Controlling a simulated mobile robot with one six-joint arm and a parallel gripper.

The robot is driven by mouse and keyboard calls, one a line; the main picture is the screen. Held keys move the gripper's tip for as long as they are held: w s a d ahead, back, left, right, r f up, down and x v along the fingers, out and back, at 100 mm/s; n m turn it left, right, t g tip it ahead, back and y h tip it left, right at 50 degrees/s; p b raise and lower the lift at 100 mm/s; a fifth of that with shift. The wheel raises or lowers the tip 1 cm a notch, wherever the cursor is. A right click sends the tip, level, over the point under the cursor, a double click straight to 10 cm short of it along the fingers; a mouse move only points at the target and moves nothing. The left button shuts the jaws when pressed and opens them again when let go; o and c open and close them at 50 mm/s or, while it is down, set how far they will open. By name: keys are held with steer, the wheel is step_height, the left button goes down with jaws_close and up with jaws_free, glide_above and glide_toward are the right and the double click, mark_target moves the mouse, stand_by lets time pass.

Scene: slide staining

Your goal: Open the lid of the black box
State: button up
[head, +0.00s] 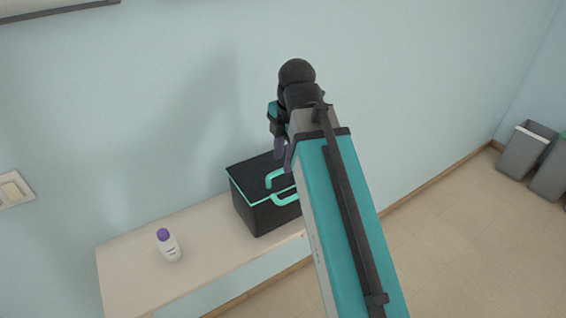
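The black box (263,218) stands on the pale bench against the wall. Its black lid (252,170) lies closed, with a teal seam along its edge. Two teal handles show, one on the lid (274,177) and one at the front (285,198). My arm hides the right part of the box. My gripper (280,148) is at the end of the arm, over the back of the lid in the picture. Only a small dark part of it shows, so I cannot tell whether it touches the lid or how its fingers stand.
The wall (150,120) is close behind. Grey bins (524,152) stand on the floor at far right.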

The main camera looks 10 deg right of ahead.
steer(key=shift+w+a+f+p, duration=0.1)
steer(key=shift+w+f+p, duration=0.1)
steer(key=shift+f, duration=0.65)
steer(key=shift+w+f+p, duration=0.1)
steer(key=shift+f+p, duration=0.1)
steer(key=shift+f, duration=0.6)
jaws_close()
